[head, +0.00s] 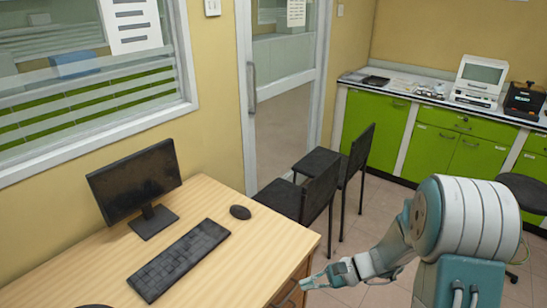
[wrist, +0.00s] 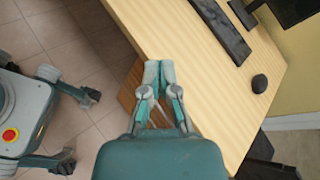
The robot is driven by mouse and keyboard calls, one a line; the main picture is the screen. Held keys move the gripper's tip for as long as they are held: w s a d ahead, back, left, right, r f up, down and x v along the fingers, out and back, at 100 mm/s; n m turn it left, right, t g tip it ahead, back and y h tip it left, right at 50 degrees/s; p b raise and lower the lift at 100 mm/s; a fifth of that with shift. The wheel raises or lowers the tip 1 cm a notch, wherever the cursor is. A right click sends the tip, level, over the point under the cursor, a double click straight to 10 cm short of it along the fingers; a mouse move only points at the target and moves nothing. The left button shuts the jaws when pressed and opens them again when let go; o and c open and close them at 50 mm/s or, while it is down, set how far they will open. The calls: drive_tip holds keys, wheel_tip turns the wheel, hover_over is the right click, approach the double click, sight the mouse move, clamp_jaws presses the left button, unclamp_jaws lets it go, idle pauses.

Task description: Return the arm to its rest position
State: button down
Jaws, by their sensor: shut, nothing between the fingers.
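My gripper (head: 313,283) is at the lower middle of the head view, beside the right edge of the wooden desk (head: 225,235). In the wrist view my gripper (wrist: 159,68) has its two teal fingers together, with nothing between them. It is over the desk's edge, with the desk top (wrist: 195,60) to its right and the floor to its left. My arm is stretched out from the lower right of the head view. Part of my own body shows at the left of the wrist view.
A monitor (head: 135,182), keyboard (head: 180,259) and mouse (head: 240,212) are on the desk. Dark chairs (head: 318,190) stand behind it. Green cabinets (head: 432,147) carry instruments at the back right.

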drive_tip(key=s+d+r+n+t+h, duration=0.3)
drive_tip(key=s+r+n+h, duration=0.3)
drive_tip(key=s+r, duration=0.2)
drive_tip(key=s+d+r+n+t+h, duration=0.3)
drive_tip(key=s+r+h, duration=0.4)
drive_tip(key=r, duration=0.4)
drive_tip(key=s+d+n, duration=0.1)
drive_tip(key=n, duration=0.1)
drive_tip(key=shift+s+n, duration=0.35)
drive_tip(key=shift+n, duration=0.05)
drive_tip(key=shift+a, duration=0.15)
